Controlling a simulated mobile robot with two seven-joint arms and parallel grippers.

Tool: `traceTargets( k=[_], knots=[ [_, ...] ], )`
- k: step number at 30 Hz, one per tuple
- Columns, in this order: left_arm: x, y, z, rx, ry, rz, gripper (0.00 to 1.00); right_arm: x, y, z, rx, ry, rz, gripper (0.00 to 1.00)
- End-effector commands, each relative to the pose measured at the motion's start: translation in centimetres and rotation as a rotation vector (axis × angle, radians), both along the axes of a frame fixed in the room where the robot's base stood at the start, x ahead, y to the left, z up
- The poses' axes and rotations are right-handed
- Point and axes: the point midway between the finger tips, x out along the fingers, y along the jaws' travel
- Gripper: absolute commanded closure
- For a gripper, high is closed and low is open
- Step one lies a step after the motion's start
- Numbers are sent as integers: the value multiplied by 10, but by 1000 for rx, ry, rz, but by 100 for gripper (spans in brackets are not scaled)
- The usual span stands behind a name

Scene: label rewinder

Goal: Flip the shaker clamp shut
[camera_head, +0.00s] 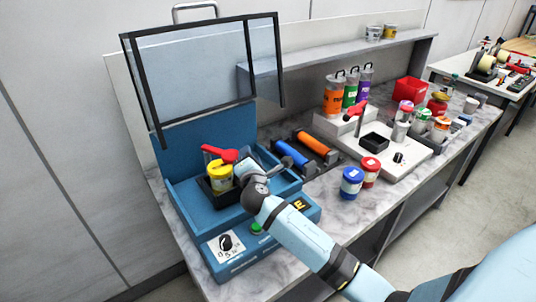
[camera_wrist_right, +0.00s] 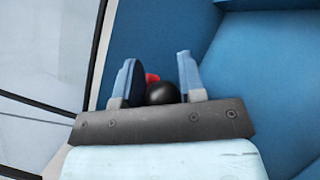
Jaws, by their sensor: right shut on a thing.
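The blue shaker (camera_head: 182,205) stands at the left of the bench with its framed clear lid (camera_head: 195,80) raised. A yellow-lidded jar (camera_head: 219,177) sits in a black holder inside it. The red shaker clamp (camera_head: 222,153) shows just above and behind the jar lid, its arm running toward my right gripper (camera_head: 244,166). In the right wrist view my right gripper (camera_wrist_right: 158,72) has its two fingers around a black round knob (camera_wrist_right: 162,94), with a bit of red behind it. The gripper hides part of the clamp in the head view. My left gripper is out of view.
Orange and blue rollers (camera_head: 318,145) lie right of the shaker. Jars with blue (camera_head: 352,182) and red lids (camera_head: 370,172) stand near the front edge. A white station (camera_head: 400,150) and several colored bottles are farther right. A shelf (camera_head: 340,55) runs behind.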

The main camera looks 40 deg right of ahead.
Motion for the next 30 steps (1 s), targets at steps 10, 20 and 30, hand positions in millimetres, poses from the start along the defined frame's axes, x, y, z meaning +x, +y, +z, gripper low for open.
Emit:
traceTargets(
  k=[10, 20, 30],
  knots=[
    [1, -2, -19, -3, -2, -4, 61, -17, 46, -7, 1, 10, -290, 100],
    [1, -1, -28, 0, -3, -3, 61, -23, 69, -7, -2, 11, -468, 100],
    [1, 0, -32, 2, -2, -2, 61, -25, 76, -7, -3, 13, -526, 100]
  ],
)
